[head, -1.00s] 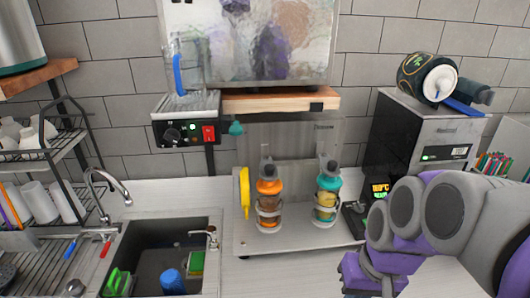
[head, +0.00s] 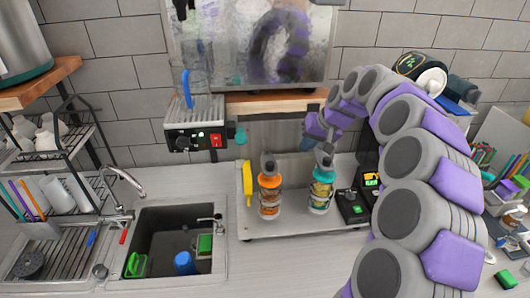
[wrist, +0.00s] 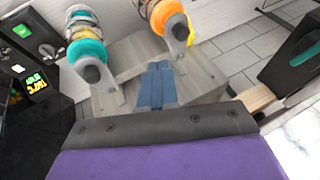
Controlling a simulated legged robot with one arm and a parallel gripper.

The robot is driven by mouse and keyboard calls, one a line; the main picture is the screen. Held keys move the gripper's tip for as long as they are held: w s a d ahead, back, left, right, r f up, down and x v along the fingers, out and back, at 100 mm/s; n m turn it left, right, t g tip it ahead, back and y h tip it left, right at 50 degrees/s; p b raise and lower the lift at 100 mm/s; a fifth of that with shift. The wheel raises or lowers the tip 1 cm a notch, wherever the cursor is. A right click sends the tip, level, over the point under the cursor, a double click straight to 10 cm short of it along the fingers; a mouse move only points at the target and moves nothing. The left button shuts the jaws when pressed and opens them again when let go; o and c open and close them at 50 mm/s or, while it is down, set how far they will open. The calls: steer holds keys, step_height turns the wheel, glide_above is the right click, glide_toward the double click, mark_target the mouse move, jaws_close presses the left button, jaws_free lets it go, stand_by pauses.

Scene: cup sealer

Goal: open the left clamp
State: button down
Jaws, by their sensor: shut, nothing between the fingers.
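The orange-topped unit (head: 269,196) stands on a pale stand (head: 290,230), left of the teal-topped unit (head: 321,191). Each has a dark grey upright piece on top, the left one (head: 267,163) and the right one (head: 325,155). I cannot tell whether these are the clamps or whether they are open. My gripper (head: 305,145) is above and behind the pair, nearer the teal one, apart from both. In the wrist view, its blue fingers (wrist: 155,90) are shut and empty, between the orange unit (wrist: 167,18) and teal unit (wrist: 88,52), which appear upside down.
A yellow object (head: 248,184) stands left of the orange unit. A wooden shelf (head: 270,103) with a large clear-fronted box (head: 220,50) is above. A sink (head: 160,240) is at left. A black device with a green light (head: 352,205) is right of the teal unit.

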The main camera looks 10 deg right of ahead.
steer(key=shift+w+d+r, duration=0.1)
steer(key=shift+w+d, duration=0.25)
steer(key=shift+w, duration=0.35)
steer(key=shift+a+r+p+x, duration=0.15)
steer(key=shift+a+p+x, duration=0.3)
steer(key=shift+x, duration=1.7)
steer(key=shift+a+r+p+x, duration=0.15)
steer(key=shift+a+p+x, duration=0.25)
steer(key=shift+x, duration=1.7)
steer(key=shift+a+r+p+x, duration=0.15)
steer(key=shift+a+p+x, duration=0.25)
steer(key=shift+x, duration=1.75)
steer(key=shift+s+a, duration=0.1)
steer(key=shift+s, duration=0.05)
